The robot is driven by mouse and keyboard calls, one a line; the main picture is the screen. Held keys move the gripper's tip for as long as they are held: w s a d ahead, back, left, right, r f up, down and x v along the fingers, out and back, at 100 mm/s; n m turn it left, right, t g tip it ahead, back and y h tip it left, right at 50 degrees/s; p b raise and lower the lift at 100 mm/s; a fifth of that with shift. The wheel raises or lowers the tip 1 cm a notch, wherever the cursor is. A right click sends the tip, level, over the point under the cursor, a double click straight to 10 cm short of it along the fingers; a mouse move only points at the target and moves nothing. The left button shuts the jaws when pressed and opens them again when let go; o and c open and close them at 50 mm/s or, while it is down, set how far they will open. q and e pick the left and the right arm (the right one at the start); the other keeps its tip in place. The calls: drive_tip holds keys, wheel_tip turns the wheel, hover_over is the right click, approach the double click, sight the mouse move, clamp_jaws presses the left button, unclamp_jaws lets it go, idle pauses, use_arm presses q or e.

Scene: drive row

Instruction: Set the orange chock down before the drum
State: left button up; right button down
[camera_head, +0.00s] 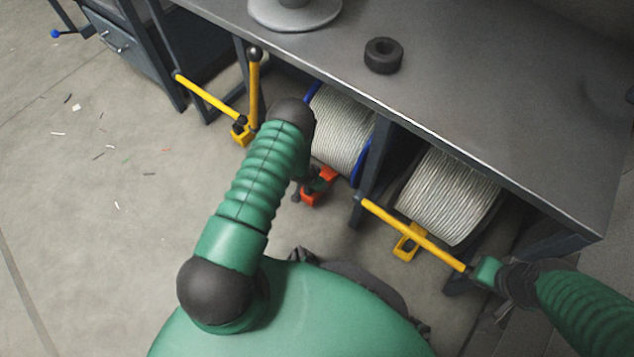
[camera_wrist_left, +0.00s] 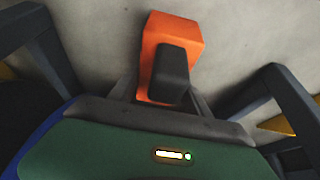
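The orange chock (camera_head: 318,187) is low by the floor in front of the left cable drum (camera_head: 342,128), which has blue flanges and pale cable. My left gripper (camera_head: 312,180) is at the chock, partly hidden by my arm. In the left wrist view, the orange chock (camera_wrist_left: 178,34) has a dark block on its near face, with grey fingers on both sides of that block. The fingers appear closed on it. I cannot tell whether the chock touches the floor. My right gripper (camera_head: 484,272) is at the lower end of a yellow bar (camera_head: 420,238); its fingertips are not clear.
A second drum (camera_head: 448,195) sits behind the yellow bar. A yellow lever (camera_head: 254,90) and another bar (camera_head: 205,96) stand at the left bay. Dark legs (camera_head: 373,165) flank the drums. A black ring (camera_head: 384,55) lies on the bench (camera_head: 480,90). Floor at left is mostly clear, with scraps.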

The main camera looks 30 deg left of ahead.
use_arm(q)
drive_tip(key=o, duration=0.5)
drive_tip(key=shift+c, duration=0.2)
drive_tip(key=p+v, duration=0.8)
drive_tip(key=v, duration=0.4)
drive_tip(key=shift+w+r, duration=0.1)
drive_tip(key=shift+r, duration=0.1)
wheel_tip(320, 180, up, 16)
drive_tip(key=w+d+y, duration=0.1)
drive_tip(key=w+d, duration=0.1)
drive_tip(key=d, duration=0.1)
drive_tip(key=s+d+r+g, duration=0.1)
drive_tip(key=s+d+r, duration=0.3)
drive_tip(key=s+r, duration=0.2)
drive_tip(key=s+d+r+n+g, duration=0.1)
drive_tip(key=s+d+r, duration=0.4)
drive_tip(key=r, duration=0.5)
drive_tip(key=s, duration=0.2)
drive_tip(key=shift+s+r+h, duration=0.3)
